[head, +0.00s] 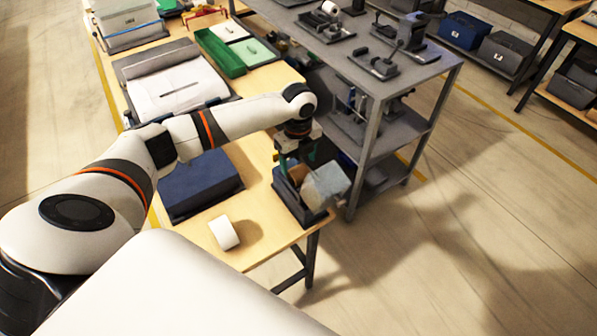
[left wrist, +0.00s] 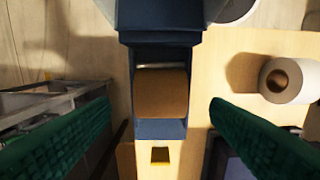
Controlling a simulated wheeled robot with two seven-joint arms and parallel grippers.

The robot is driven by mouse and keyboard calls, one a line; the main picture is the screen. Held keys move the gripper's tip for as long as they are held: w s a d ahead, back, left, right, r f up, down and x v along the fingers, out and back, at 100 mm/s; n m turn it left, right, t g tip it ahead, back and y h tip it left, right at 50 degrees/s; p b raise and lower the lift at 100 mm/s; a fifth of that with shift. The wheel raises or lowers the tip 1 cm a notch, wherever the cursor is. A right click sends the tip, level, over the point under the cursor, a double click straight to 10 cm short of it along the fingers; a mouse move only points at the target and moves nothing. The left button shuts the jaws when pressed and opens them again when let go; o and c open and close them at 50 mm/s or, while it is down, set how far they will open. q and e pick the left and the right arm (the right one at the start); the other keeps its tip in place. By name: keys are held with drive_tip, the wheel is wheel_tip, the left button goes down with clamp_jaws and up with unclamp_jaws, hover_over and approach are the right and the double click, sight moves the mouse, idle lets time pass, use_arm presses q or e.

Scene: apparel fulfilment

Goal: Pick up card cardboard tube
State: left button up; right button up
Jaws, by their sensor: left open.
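A brown, rounded piece that looks like the cardboard tube (left wrist: 162,92) lies inside a narrow dark blue bin (left wrist: 146,35) in the left wrist view. In the head view the dark bin (head: 290,207) stands at the table's near right corner, and its contents are mostly hidden by my gripper. My left gripper (head: 298,160) points down over this bin. In the left wrist view its green fingers (left wrist: 158,110) are spread wide, one on each side of the bin's opening, with nothing held between them. My right gripper does not show.
A clear box-like object (head: 325,187) is at the bin's right side. A dark blue tray (head: 199,183) lies behind the roll. A grey metal shelf (head: 375,92) stands close on the right.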

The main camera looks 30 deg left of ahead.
sight(298, 175)
use_arm(q)
drive_tip(key=shift+f, duration=1.4)
drive_tip(key=c, duration=1.1)
drive_tip(key=shift+o, duration=0.2)
drive_tip(key=shift+r, duration=0.1)
